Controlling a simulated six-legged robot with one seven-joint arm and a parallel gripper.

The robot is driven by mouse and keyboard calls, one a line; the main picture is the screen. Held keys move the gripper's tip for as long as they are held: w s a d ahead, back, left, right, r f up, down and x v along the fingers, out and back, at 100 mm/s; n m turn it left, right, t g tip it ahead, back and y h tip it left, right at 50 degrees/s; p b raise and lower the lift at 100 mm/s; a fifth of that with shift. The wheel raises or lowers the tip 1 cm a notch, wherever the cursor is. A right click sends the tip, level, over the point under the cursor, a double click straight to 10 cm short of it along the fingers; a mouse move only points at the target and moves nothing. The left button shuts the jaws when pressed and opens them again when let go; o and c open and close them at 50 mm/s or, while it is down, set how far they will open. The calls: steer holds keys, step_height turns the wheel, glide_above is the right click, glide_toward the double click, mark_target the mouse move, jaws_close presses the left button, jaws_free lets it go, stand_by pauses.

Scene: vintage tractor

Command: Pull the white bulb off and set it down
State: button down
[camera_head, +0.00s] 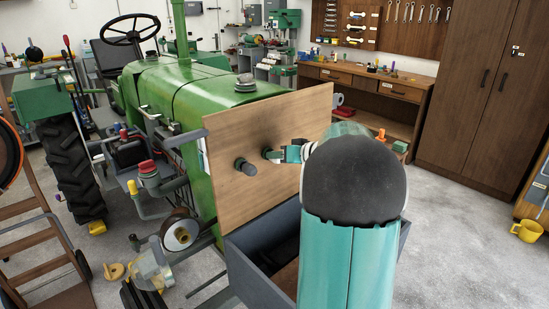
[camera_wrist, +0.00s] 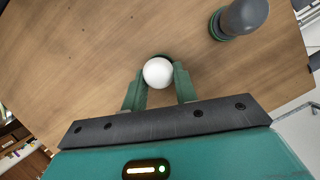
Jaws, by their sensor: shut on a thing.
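The white bulb (camera_wrist: 158,72) sits between the two fingers of my gripper (camera_wrist: 160,88) in the wrist view. The fingers are shut on it, one on each side. It is at the upright wooden board (camera_wrist: 90,40), with a dark green socket rim just behind it. Whether it is still seated in that socket cannot be told. In the head view my gripper (camera_head: 290,154) reaches the board (camera_head: 225,140) from the right, and the bulb itself is hidden. A grey bulb (camera_head: 246,167) sticks out of the board on a green base, left of my gripper; it also shows in the wrist view (camera_wrist: 244,17).
A dark grey open bin (camera_head: 245,275) stands below the board. The green tractor (camera_head: 190,95) is behind and left of the board. A wooden cart (camera_head: 35,240) stands at the far left. A workbench (camera_head: 365,85) and brown cabinet (camera_head: 480,90) stand at the back.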

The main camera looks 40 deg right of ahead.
steer(key=shift+s, duration=0.85)
steer(key=shift+s, duration=0.15)
steer(key=shift+s+d, duration=0.1)
steer(key=shift+s, duration=0.55)
steer(key=shift+s, duration=0.1)
steer(key=s, duration=0.4)
steer(key=shift+r, duration=0.15)
stand_by(0.4)
